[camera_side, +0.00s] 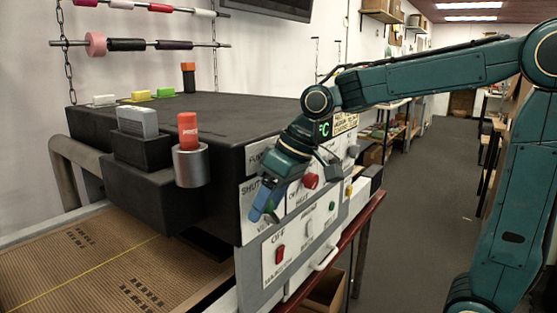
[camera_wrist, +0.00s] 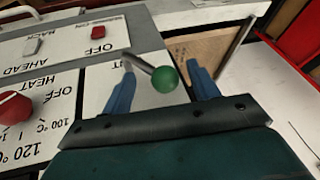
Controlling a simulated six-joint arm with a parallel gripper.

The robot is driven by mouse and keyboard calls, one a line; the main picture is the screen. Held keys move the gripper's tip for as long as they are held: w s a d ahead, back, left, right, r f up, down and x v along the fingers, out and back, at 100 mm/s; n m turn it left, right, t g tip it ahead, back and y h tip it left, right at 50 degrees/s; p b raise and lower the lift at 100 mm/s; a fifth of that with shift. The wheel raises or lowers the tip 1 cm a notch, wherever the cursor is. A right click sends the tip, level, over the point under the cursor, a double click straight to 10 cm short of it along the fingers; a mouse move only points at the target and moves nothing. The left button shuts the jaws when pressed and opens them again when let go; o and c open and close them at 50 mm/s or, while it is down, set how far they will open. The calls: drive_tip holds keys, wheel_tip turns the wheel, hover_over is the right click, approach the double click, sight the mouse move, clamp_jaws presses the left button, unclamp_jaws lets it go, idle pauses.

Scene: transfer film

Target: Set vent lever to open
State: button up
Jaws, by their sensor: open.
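The vent lever is a thin metal rod with a green ball knob (camera_wrist: 165,79), on the white panel of the machine. In the wrist view the knob lies between the two blue fingers of my gripper (camera_wrist: 163,92), with a gap on both sides. My gripper is open and holds nothing. In the side view my gripper (camera_side: 266,205) reaches down to the left end of the control panel, near the lettering that starts with VE. There the fingers cover most of the lever, and its setting is hard to read.
A red heat knob (camera_wrist: 14,107) sits on the panel beside the lever. A red switch (camera_side: 280,254) is on the lower panel. A grey holder (camera_side: 191,165) with a red piece stands at the machine's corner. The aisle floor (camera_side: 420,190) at right is clear.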

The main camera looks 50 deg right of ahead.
drive_tip(key=shift+w+f, duration=0.1)
drive_tip(key=shift+f, duration=0.15)
drive_tip(key=c, duration=1.2)
drive_tip(key=shift+f, duration=0.1)
clamp_jaws()
